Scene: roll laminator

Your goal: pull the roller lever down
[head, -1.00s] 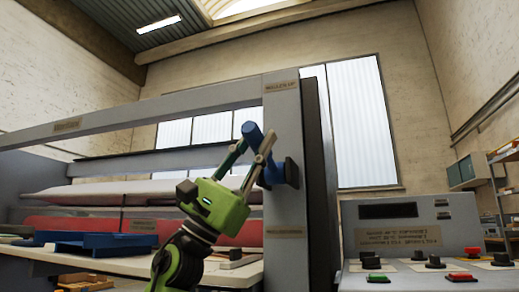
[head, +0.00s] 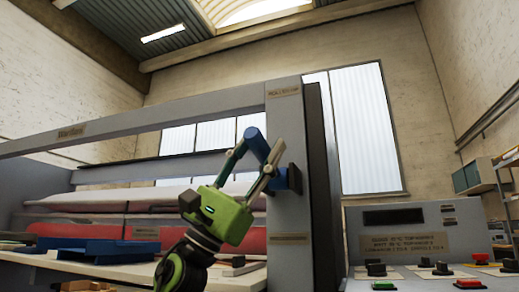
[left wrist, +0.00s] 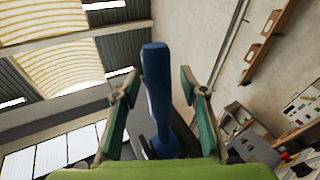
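The roller lever (head: 256,146) is a blue bar on a dark mount on the right post of the laminator (head: 287,130). It points up and leans left in the head view. In the left wrist view the lever (left wrist: 157,90) stands upright between the fingers. My left gripper (head: 259,152), with a green body, has one finger on each side of the lever. In the left wrist view the gripper (left wrist: 160,88) is open, with small gaps between the lever and both finger pads. The lever's lower end is partly hidden. My right gripper is not in view.
A control panel (head: 405,235) with red, green and black buttons stands right of the post. Red rollers (head: 80,231) and a blue tray (head: 95,249) lie to the left, behind and beside my arm. A shelf (head: 510,195) stands at the far right.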

